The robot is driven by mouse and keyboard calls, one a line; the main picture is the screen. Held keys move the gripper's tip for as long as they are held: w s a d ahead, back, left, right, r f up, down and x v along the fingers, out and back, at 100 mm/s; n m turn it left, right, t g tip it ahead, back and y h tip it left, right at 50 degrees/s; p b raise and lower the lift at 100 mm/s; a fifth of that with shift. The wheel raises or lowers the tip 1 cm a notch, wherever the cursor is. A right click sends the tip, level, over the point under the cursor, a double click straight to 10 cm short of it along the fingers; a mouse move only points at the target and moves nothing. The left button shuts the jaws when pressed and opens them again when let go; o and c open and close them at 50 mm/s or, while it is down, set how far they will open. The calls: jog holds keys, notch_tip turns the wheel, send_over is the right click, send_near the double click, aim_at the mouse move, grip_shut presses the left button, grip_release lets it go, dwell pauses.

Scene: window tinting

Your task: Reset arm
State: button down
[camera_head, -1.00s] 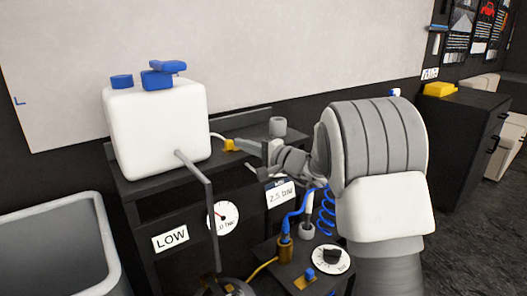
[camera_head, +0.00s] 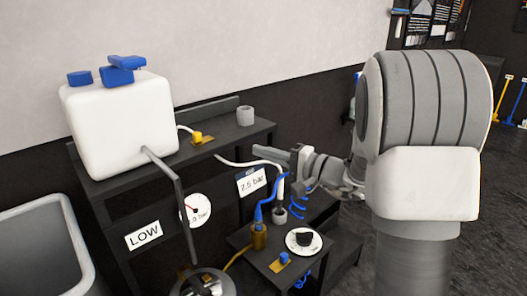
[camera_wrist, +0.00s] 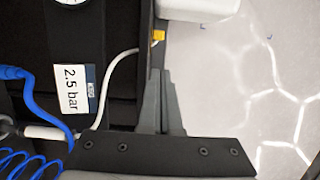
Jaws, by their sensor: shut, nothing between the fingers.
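My gripper (camera_head: 262,151) points left over the front of the dark shelf unit, at the right of the white tank. Its two fingers lie together with nothing between them, as the wrist view also shows (camera_wrist: 158,82). My arm is folded at the right of the head view and hides part of the room behind it. The gripper is apart from the yellow fitting (camera_head: 196,137) on the shelf top. In the wrist view that fitting (camera_wrist: 158,37) lies beyond the fingertips, and a white hose (camera_wrist: 112,72) runs near the fingers.
The white tank (camera_head: 118,130) with blue caps stands on the dark shelf (camera_head: 230,133). A grey cup (camera_head: 245,116), gauge (camera_head: 195,211), bar label (camera_head: 251,182), dial (camera_head: 304,239) and blue coiled hose (camera_wrist: 28,166) are close by. A grey bin (camera_head: 45,235) stands left. Open floor lies right.

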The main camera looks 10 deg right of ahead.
jog(key=s+a+n+g+h, duration=0.1)
jog(key=s+a+n+g, duration=0.25)
jog(key=s, duration=0.55)
jog(key=s+a+n+g+h, duration=0.15)
jog(key=s+a+g, duration=0.3)
jog(key=s, duration=0.45)
jog(key=s+d+f+n+t+h, duration=0.1)
jog(key=s+d+f+n+h, duration=0.15)
jog(key=s+d+h, duration=0.9)
notch_tip(320, 180, up, 22)
jog(key=s+p, duration=0.1)
jog(key=p, duration=2)
jog(key=shift+n+t+y+p, duration=0.3)
jog(key=shift+n, duration=0.15)
